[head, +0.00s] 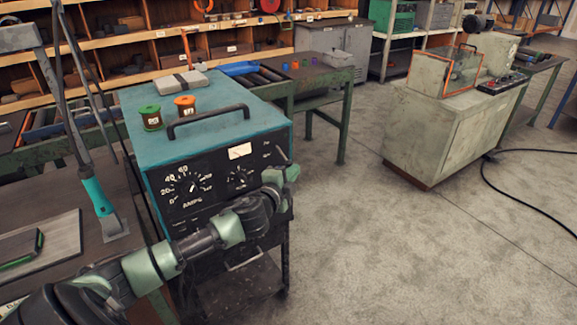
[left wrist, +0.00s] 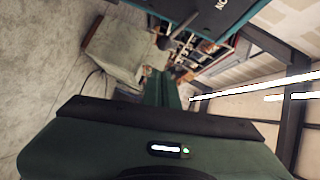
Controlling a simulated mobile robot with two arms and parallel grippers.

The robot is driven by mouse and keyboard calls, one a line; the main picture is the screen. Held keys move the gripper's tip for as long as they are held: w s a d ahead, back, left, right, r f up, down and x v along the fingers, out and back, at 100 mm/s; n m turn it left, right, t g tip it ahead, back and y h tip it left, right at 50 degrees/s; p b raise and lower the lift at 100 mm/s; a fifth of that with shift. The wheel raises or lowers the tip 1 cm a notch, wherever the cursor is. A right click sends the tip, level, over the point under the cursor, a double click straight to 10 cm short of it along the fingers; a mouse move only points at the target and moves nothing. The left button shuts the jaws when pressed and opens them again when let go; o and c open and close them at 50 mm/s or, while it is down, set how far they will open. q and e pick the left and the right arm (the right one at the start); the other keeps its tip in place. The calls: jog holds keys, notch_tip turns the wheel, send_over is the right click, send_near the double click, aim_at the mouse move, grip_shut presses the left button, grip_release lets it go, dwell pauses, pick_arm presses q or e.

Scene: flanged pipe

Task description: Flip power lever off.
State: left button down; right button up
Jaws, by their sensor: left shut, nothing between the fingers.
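The power supply (head: 215,117) is a teal box with a black front panel (head: 210,190) carrying dials, a meter and an AMPS label. My left gripper (head: 282,154) is at the right end of this panel, shut and empty, and covers part of it. In the left wrist view its shut fingers (left wrist: 162,88) point toward the panel (left wrist: 185,8), where the letters ON show. A dark stub (left wrist: 165,42), probably the power lever, sticks out from the panel near the fingertips. I cannot tell whether they touch. In the head view the lever is not clearly visible. My right gripper is not in view.
Green and orange spools (head: 150,117) and a grey case (head: 180,82) lie on the power supply, behind its black handle (head: 208,120). A workbench (head: 60,210) is at the left. A grey-green machine (head: 445,125) stands right, with open floor between.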

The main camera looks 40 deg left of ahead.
aim_at(290, 165)
pick_arm(q)
jog(key=a, duration=0.1)
jog(key=w+a+f, duration=0.1)
jog(key=shift+w+a, duration=0.2)
jog(key=shift+a, duration=0.1)
jog(key=a+m+b, duration=0.1)
jog(key=b, duration=0.2)
jog(key=shift+f+t, duration=0.3)
jog(key=shift+f, duration=0.05)
jog(key=shift+y, duration=0.4)
